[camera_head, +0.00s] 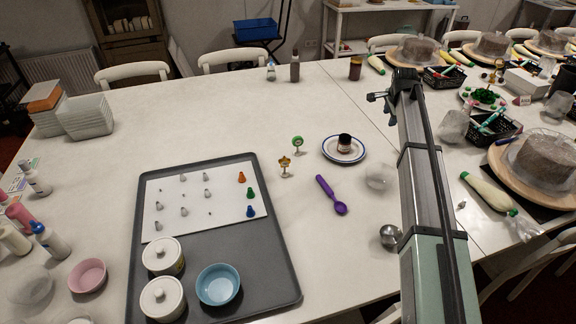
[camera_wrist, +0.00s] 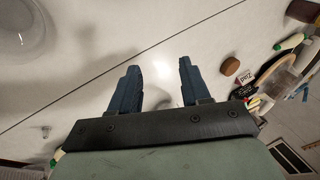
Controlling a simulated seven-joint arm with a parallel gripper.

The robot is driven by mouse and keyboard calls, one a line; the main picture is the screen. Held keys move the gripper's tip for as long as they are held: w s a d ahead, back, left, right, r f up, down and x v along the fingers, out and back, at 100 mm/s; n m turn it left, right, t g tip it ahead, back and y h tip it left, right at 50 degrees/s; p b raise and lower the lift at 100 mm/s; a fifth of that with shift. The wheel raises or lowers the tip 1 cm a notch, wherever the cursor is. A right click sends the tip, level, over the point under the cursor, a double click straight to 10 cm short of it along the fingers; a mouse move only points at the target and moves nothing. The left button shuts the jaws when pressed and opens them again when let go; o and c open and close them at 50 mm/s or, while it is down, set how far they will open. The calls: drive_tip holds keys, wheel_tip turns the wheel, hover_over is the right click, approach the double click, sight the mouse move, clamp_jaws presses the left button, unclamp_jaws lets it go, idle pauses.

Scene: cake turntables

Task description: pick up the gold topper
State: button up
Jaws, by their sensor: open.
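The gold topper (camera_head: 284,162) is a small star on a short stand. It stands upright on the white table just right of the grey tray's upper right corner. A round green topper (camera_head: 298,141) stands just behind it. My gripper (camera_head: 376,97) is at the far end of my arm, well behind and to the right of the gold topper, above the table. In the wrist view my gripper (camera_wrist: 157,84) is open, with its two blue-grey fingers apart and nothing between them. The gold topper does not show in the wrist view.
A white plate with a blue rim (camera_head: 330,150) holds a dark jar (camera_head: 344,142). A purple scoop (camera_head: 328,190) lies in front of it. The grey tray (camera_head: 275,255) holds piping tips and pots. Cakes and baskets crowd the right table. Bare table lies behind the toppers.

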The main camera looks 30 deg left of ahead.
drive_tip(key=s+a+g, duration=0.3)
drive_tip(key=s+a, duration=1)
drive_tip(key=a, duration=0.4)
drive_tip(key=m+g+h, duration=0.1)
drive_tip(key=g, duration=0.1)
hover_over(284, 157)
drive_tip(key=f, duration=0.6)
drive_tip(key=shift+s+f, duration=0.25)
drive_tip(key=shift+s, duration=0.05)
drive_tip(key=shift+w+f, duration=0.2)
drive_tip(key=shift+f, duration=1.4)
drive_tip(key=shift+w+f, duration=0.15)
drive_tip(key=shift+f, duration=1.45)
clamp_jaws()
